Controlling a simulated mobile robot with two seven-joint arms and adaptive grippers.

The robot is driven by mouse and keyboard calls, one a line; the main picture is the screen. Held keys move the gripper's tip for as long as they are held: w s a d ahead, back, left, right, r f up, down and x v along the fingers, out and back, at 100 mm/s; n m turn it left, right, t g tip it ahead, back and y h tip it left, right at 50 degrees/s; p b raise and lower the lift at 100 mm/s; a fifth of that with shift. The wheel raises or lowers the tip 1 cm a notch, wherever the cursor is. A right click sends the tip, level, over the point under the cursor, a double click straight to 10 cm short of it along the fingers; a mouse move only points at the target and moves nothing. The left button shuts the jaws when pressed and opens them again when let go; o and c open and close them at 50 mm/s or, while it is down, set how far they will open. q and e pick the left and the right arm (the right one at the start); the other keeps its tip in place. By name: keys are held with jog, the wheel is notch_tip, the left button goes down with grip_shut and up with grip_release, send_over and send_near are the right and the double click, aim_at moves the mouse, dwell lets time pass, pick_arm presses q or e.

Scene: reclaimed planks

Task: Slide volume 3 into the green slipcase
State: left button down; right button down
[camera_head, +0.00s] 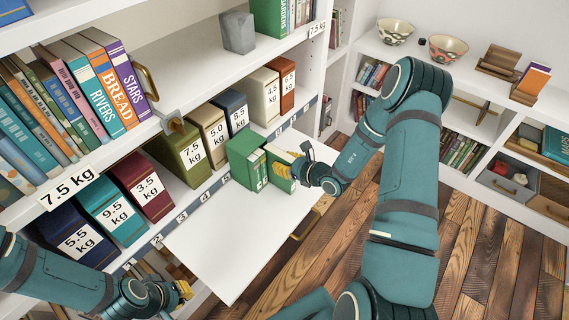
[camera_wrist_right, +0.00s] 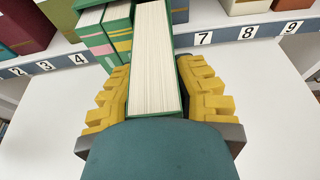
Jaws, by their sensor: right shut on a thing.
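The green slipcase (camera_head: 241,148) stands on the white pull-out board, with green-spined volumes (camera_wrist_right: 97,38) in it. Their spines carry pink and yellow bands. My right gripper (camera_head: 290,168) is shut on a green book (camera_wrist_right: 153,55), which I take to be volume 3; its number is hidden. The yellow fingers grip it on both sides, and its cream page edges face the wrist camera. The book is beside the volumes, at their right in the wrist view; I cannot tell whether it touches the slipcase. My left gripper (camera_head: 180,292) is low at the left, away from the slipcase, its opening unclear.
The white board (camera_head: 235,245) is bare in front of the slipcase. Boxes with weight labels, such as the olive 7.5 kg box (camera_head: 181,155) and dark 8.5 kg box (camera_head: 232,110), line the shelf behind. Books (camera_head: 100,85) fill the upper left shelf. A grey block (camera_head: 238,32) stands above.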

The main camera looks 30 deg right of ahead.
jog(key=shift+w+a+r+b, duration=0.1)
jog(key=shift+w+a+b, duration=0.2)
jog(key=shift+w, duration=0.5)
jog(key=shift+w+a+b, duration=0.1)
jog(key=shift+w+a, duration=0.25)
jog(key=shift+w, duration=0.4)
jog(key=c, duration=0.8)
grip_release()
jog(key=shift+s, duration=0.1)
send_near(275, 158)
jog(key=shift+d+f, duration=0.75)
jog(key=shift+d, duration=0.05)
